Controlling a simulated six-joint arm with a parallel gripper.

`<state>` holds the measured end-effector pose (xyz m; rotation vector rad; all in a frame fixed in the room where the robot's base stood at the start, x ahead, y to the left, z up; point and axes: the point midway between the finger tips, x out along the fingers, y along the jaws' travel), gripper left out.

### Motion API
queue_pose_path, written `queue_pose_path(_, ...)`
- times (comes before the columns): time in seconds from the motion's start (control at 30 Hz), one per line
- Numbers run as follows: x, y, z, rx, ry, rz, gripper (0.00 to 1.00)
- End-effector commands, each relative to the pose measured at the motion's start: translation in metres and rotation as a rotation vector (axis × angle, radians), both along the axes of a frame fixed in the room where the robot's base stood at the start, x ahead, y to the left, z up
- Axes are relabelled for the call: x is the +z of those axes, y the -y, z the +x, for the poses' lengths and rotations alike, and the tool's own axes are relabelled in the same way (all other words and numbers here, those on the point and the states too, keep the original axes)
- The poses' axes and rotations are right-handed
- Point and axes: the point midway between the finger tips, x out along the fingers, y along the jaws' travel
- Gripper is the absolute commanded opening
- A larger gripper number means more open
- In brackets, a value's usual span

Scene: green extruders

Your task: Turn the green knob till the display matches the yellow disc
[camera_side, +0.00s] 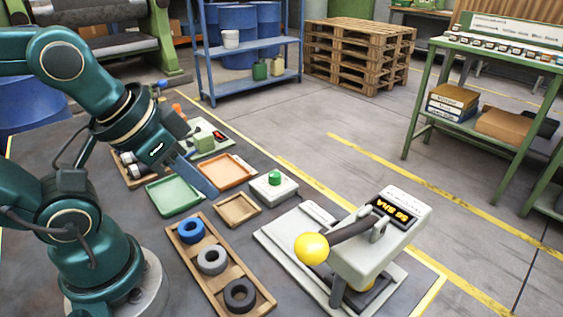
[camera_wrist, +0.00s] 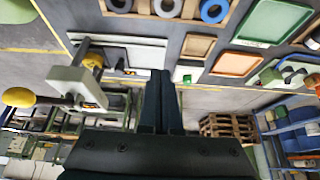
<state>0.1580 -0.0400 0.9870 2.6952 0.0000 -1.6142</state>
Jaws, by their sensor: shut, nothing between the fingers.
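A pale green panel (camera_side: 222,144) lies at the back of the mat in the side view. It carries a blocky green knob (camera_side: 204,141) and a small dark display (camera_side: 219,135) with red marks too small to read. I cannot make out a yellow disc on it. A white box (camera_side: 272,190) with a round green top (camera_side: 275,177) stands nearer the middle. My gripper (camera_side: 209,190) is shut and empty. It points down over the area between the green tray and the orange tray, apart from the knob. Its closed fingers (camera_wrist: 160,76) also show in the wrist view.
A lever press (camera_side: 380,250) with a yellow ball (camera_side: 311,248) stands at front right. A green tray (camera_side: 174,209), an orange tray (camera_side: 250,172), a small brown tray (camera_side: 256,212) and a wooden rack (camera_side: 262,309) with rings surround my gripper.

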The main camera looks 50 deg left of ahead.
Motion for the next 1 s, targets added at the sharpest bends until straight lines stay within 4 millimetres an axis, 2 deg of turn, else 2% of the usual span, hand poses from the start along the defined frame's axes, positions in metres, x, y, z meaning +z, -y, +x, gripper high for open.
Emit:
queue_pose_path(0.23,0.0,0.0,0.0,0.0,0.0,0.0,0.0)
queue_pose_path(0.27,0.0,0.0,0.0,0.0,0.0,0.0,0.08)
queue_pose_path(0.4,0.0,0.0,-0.001,0.036,-0.008,-0.019,0.61)
queue_pose_path(0.43,0.003,0.0,0.0,0.056,-0.002,-0.031,0.66)
queue_pose_path(0.57,0.025,0.0,0.015,0.148,0.02,-0.084,0.66)
queue_pose_path(0.7,0.044,-0.004,0.041,0.274,-0.004,-0.14,0.66)
queue_pose_path(0.87,0.055,-0.013,0.076,0.422,-0.054,-0.194,0.66)
queue_pose_path(1.0,0.054,-0.025,0.111,0.555,-0.109,-0.235,0.66)
